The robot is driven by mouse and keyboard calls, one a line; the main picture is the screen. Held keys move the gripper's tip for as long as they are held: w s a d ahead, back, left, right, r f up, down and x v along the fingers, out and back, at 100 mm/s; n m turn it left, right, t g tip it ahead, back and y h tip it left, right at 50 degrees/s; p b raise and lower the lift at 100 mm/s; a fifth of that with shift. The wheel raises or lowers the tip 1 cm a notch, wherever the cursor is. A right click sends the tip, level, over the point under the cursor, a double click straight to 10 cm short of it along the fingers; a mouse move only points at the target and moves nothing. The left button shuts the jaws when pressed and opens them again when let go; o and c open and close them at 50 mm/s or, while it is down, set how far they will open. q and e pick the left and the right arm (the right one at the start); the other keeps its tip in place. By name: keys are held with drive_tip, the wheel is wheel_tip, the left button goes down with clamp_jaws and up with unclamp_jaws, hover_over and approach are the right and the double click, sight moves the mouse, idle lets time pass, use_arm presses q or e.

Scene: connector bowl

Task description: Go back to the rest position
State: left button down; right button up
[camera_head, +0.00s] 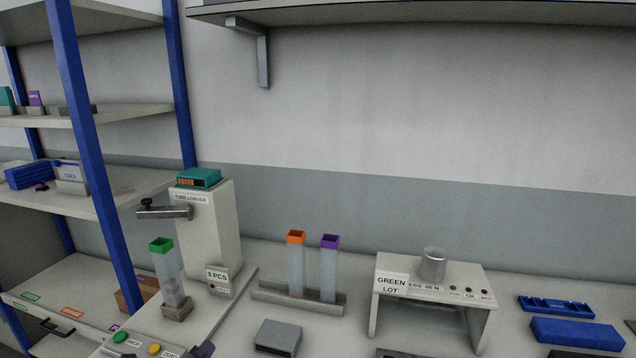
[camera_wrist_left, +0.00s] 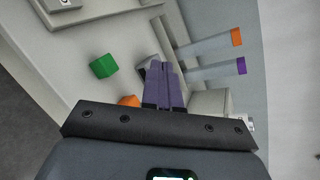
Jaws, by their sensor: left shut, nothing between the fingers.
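My left gripper (camera_head: 204,350) shows only as a small dark purple tip at the bottom edge of the head view, right of the yellow button. In the left wrist view its purple fingers (camera_wrist_left: 165,80) are together with nothing held between them. A green cube (camera_wrist_left: 103,66) lies on the pale surface beside the fingers, apart from them. An orange piece (camera_wrist_left: 128,101) is partly hidden behind the gripper's dark bracket. My right gripper is in neither view.
The tube loader (camera_head: 208,235) has a green-topped tube (camera_head: 168,275) beside it. An orange-topped tube (camera_head: 296,265) and a purple-topped tube (camera_head: 328,270) stand in a rack (camera_head: 270,297). A grey block (camera_head: 278,337), a test stand (camera_head: 480,290) and blue trays (camera_head: 577,334) occupy the bench. Shelving is left.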

use_arm(q)
drive_tip(key=s+d+f+n+g, duration=0.2)
drive_tip(key=s+d+f+n, duration=0.1)
drive_tip(key=s+f+n, duration=0.35)
drive_tip(key=s+d+f+n+g, duration=0.2)
drive_tip(key=s+d+f+n, duration=0.1)
drive_tip(key=s+f+n, duration=0.4)
drive_tip(key=s+a+f+n+g+p, duration=0.1)
drive_tip(key=s+a+f+n+g, duration=0.2)
drive_tip(key=s, duration=0.4)
drive_tip(key=s+a+f+n+g, duration=0.1)
drive_tip(key=s+f+n, duration=0.25)
drive_tip(key=s, duration=0.35)
drive_tip(key=s+a+f+n+g+p, duration=0.1)
drive_tip(key=s+f+n+g, duration=0.1)
drive_tip(key=s+n, duration=0.35)
wheel_tip(320, 180, up, 38)
drive_tip(key=m+p, duration=0.1)
drive_tip(key=p, duration=3.6)
drive_tip(key=shift+s+r+p, duration=0.15)
drive_tip(key=shift+s+p, duration=0.05)
drive_tip(key=shift+p, duration=0.1)
drive_tip(key=shift+a, duration=0.1)
